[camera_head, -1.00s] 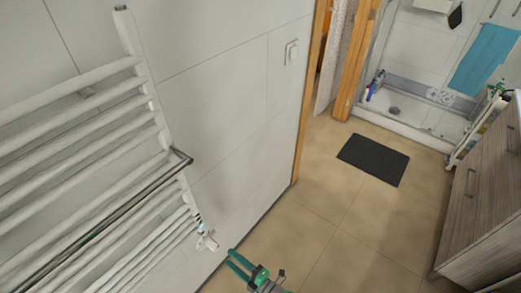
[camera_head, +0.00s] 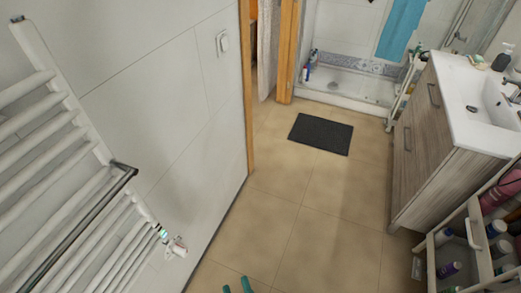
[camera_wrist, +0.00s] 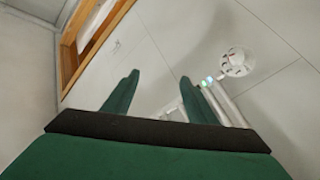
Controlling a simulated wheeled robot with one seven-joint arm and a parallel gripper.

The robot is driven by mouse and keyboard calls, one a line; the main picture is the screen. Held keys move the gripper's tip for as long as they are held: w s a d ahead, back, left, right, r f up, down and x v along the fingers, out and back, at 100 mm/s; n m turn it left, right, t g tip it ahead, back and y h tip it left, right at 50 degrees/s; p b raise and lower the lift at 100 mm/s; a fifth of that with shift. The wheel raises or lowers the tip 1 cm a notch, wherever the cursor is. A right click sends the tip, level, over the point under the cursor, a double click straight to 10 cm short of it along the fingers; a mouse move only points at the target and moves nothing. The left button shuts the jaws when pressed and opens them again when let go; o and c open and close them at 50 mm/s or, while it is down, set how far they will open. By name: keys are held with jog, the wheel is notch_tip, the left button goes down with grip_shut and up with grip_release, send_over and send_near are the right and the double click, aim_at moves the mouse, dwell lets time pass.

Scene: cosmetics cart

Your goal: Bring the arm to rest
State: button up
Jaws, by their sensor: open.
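My gripper (camera_head: 237,286) shows at the bottom edge of the head view, only its green fingertips in sight. In the wrist view my gripper (camera_wrist: 160,95) has its two green fingers apart, with nothing between them. The fingers point towards a pale tiled wall. The rest of my arm is out of the head view.
A vanity (camera_head: 425,130) and a cart of bottles (camera_head: 475,240) stand right. The tiled floor (camera_head: 300,235) is clear around a dark mat (camera_head: 320,133).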

jog(key=s+d+r+m+g+h, duration=0.2)
jog(key=s+d+r+m+h, duration=0.4)
jog(key=s+r+m, duration=0.5)
jog(key=shift+s+d+r+m+g+h, duration=0.15)
jog(key=shift+d+r+m+g+h, duration=0.2)
jog(key=shift+d+r, duration=0.2)
